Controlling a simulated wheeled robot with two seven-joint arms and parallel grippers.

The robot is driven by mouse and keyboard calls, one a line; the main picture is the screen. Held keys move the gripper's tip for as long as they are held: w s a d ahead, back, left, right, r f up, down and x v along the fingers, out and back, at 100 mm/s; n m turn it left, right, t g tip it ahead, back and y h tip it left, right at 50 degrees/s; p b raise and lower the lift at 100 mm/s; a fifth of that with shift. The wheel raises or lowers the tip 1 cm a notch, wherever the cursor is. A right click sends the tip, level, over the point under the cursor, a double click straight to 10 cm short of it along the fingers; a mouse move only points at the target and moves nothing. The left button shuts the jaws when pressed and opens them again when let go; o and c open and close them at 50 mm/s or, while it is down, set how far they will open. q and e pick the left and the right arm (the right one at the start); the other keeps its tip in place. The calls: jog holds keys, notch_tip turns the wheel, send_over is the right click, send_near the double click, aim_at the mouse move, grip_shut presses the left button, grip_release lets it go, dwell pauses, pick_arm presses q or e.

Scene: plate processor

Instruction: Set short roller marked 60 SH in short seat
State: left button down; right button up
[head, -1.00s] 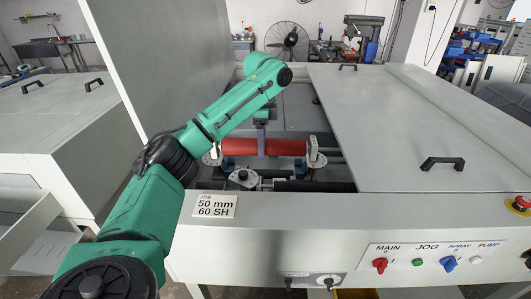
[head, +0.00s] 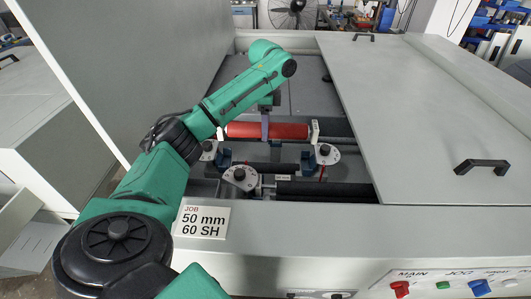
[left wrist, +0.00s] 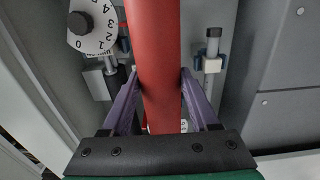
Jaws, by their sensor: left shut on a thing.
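A red roller (head: 288,131) with pale end pieces lies level across the open bay of the machine in the head view. My left gripper (head: 265,122) is shut on it near its middle from above. In the left wrist view the purple fingers (left wrist: 158,85) sit on both sides of the red roller (left wrist: 154,45). The roller is above blue holders (head: 223,161) and (head: 308,163), apart from them as far as I can see. No marking on the roller is readable. My right gripper is not in view.
Plates with black knobs (head: 240,176) and (head: 325,153) stand around the holders. A dark roller (head: 325,190) lies at the bay's front. A job card (head: 202,222) reads 50 mm, 60 SH. A grey cover (head: 430,120) closes the right side; a tall panel (head: 110,70) stands left.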

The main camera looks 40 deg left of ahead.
pick_arm(q)
jog(key=f, duration=0.3)
jog(key=f+p, duration=0.1)
jog(key=f, duration=0.3)
jog(key=shift+w+a, duration=0.1)
jog(key=shift+a, duration=0.1)
notch_tip(320, 180, down, 5)
jog(key=shift+r+p, duration=0.1)
jog(key=shift+p, duration=0.6)
jog(key=shift+f, duration=0.2)
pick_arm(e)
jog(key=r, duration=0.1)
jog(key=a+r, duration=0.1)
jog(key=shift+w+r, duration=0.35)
pick_arm(q)
jog(key=shift+c, duration=0.7)
grip_release()
jog(key=shift+d, duration=0.1)
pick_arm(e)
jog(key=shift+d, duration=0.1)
pick_arm(q)
jog(key=shift+r, duration=0.15)
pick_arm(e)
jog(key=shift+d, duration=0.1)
